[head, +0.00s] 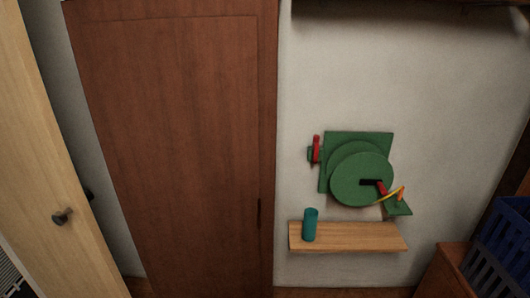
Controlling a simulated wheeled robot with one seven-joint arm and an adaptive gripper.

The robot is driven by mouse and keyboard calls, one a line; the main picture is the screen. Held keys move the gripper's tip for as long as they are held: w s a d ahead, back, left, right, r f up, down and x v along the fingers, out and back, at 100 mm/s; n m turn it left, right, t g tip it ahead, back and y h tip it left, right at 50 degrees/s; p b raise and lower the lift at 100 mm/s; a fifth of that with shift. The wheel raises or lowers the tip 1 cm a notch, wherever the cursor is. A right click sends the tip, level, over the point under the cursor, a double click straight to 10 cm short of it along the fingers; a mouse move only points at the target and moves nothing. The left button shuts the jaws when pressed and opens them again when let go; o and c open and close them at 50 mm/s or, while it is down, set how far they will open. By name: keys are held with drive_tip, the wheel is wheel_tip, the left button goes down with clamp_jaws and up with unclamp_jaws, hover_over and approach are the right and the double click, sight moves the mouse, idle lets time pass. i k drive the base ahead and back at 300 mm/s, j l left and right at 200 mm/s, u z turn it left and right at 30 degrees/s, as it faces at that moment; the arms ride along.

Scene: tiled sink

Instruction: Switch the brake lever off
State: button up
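A green wheel device (362,180) is mounted on the white wall, with round discs in front of a square green back plate. A red lever (316,148) stands upright on a small green bracket at its left side. A black and red handle (372,183) sits at the middle of the front disc. A yellow and orange piece (400,194) stands over a small green plate at the lower right. I cannot tell for certain which of these is the brake lever, though the red lever on the left looks like one. My gripper is not in view.
A wooden shelf (360,237) below the device holds a teal cylinder (310,225). A brown door (170,150) is to the left, with a pale door (40,150) with a knob beyond it. A blue crate (502,250) sits at lower right by a brown cabinet (445,275).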

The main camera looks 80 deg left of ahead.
sight(316, 147)
drive_tip(key=j+u, duration=0.1)
drive_tip(key=u, duration=2.2)
drive_tip(key=i+u, duration=0.1)
drive_tip(key=i, duration=1.45)
